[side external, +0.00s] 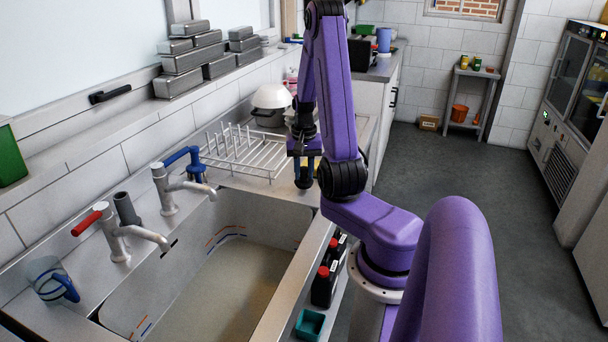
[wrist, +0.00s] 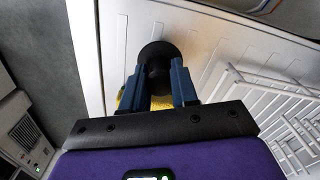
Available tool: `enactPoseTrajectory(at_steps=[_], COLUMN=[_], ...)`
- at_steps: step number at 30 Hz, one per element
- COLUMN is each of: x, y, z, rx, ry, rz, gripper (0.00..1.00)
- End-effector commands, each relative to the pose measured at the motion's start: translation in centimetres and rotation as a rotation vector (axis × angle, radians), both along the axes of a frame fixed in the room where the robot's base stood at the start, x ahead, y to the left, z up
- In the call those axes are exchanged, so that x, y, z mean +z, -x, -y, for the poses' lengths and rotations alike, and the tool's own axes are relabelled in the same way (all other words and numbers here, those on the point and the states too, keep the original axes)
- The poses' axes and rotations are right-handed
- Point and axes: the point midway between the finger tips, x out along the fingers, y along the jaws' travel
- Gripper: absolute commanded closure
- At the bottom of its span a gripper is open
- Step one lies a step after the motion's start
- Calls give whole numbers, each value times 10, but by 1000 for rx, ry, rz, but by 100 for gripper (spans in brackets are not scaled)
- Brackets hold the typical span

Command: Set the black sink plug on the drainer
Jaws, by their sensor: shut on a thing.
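The black sink plug (wrist: 158,62) is between the blue fingertips of my gripper (wrist: 160,85), which is shut on it. In the side view my gripper (side external: 304,165) points down over the worktop beside the sink, with the dark plug (side external: 304,181) at its lower end. I cannot tell how far the plug is above the surface. The white wire drainer (side external: 243,155) stands behind the sink, left of my gripper. In the wrist view the drainer (wrist: 285,105) lies at the right, apart from the plug.
A yellow item (wrist: 126,97) shows partly behind the fingers. The sink (side external: 235,285) holds cloudy water, with taps (side external: 170,190) along its wall side. A white bowl (side external: 271,97) stands beyond the drainer. Dark bottles (side external: 324,285) stand below the sink's right edge.

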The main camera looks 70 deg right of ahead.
Motion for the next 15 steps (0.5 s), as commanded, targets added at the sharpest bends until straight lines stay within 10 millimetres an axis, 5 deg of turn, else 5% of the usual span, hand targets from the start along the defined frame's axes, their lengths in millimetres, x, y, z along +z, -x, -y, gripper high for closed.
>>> enactPoseTrajectory(at_steps=[15], x=[-16], y=[0], z=[0], rx=[0], ry=[-1], rz=[0], gripper=[100])
